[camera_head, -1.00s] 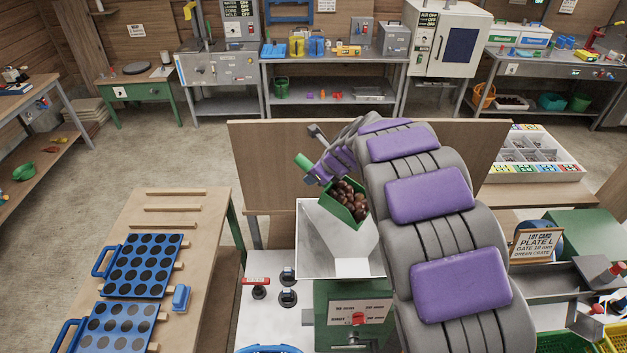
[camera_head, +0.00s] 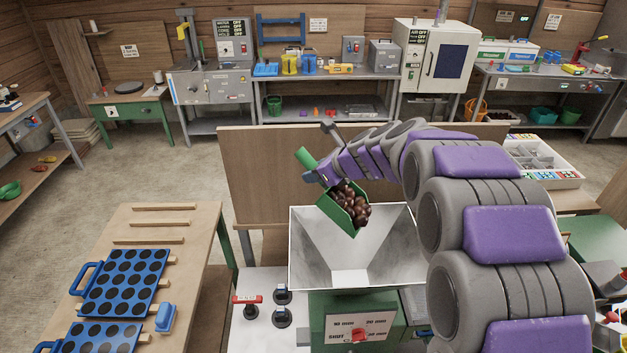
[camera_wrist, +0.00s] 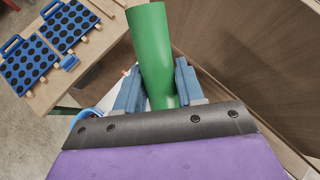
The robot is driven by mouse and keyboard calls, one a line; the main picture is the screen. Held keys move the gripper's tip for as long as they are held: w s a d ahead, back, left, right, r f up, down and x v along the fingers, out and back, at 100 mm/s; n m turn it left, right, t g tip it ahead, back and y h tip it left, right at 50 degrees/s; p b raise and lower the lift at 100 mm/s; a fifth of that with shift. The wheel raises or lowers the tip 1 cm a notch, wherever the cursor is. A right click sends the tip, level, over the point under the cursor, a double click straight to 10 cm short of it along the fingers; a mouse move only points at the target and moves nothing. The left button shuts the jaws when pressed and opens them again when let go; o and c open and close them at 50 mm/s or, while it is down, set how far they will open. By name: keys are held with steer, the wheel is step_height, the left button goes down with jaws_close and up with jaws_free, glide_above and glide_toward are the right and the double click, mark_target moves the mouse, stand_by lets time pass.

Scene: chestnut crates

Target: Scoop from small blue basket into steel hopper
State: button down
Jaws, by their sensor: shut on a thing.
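My gripper (camera_head: 318,177) is shut on the green handle of a scoop. In the wrist view the blue jaws of my gripper (camera_wrist: 158,88) close on both sides of the green handle (camera_wrist: 152,45). The green scoop (camera_head: 336,214) is tilted and holds several brown chestnuts (camera_head: 351,203). It is above the open mouth of the steel hopper (camera_head: 310,245), near its back left part. The hopper's visible inner walls look bare. In the wrist view the scoop's bowl is hidden. The small blue basket cannot be made out in the head view; a blue rim (camera_wrist: 84,116) shows in the wrist view.
A wooden board (camera_head: 262,170) stands behind the hopper. Blue perforated trays (camera_head: 124,284) lie on a wooden table at left. My arm covers the right side.

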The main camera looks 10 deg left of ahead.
steer(key=shift+s+d+r+t+y+b, duration=0.25)
steer(key=shift+d+r+y+b, duration=0.3)
steer(key=shift+b, duration=0.55)
steer(key=shift+s+d+r+t+y+b, duration=0.2)
steer(key=shift+d+r+y+b, duration=0.2)
steer(key=shift+d+b, duration=0.5)
steer(key=shift+s+d+r+t+y+b, duration=0.25)
steer(key=shift+d+r+y+b, duration=0.2)
steer(key=shift+b, duration=0.85)
steer(key=shift+s+d+r+m+t+y+b, duration=0.2)
steer(key=shift+d+r+y+b, duration=0.3)
steer(key=shift+d+b, duration=0.35)
steer(key=shift+s+d+r+m+t+y+b, duration=0.15)
steer(key=shift+s+d+r+t+y+b, duration=0.25)
steer(key=shift+d+y+b, duration=0.35)
steer(key=shift+s+d+r+m+t+y+b, duration=0.2)
steer(key=shift+d+r+y+b, duration=0.25)
steer(key=shift+d+b, duration=0.45)
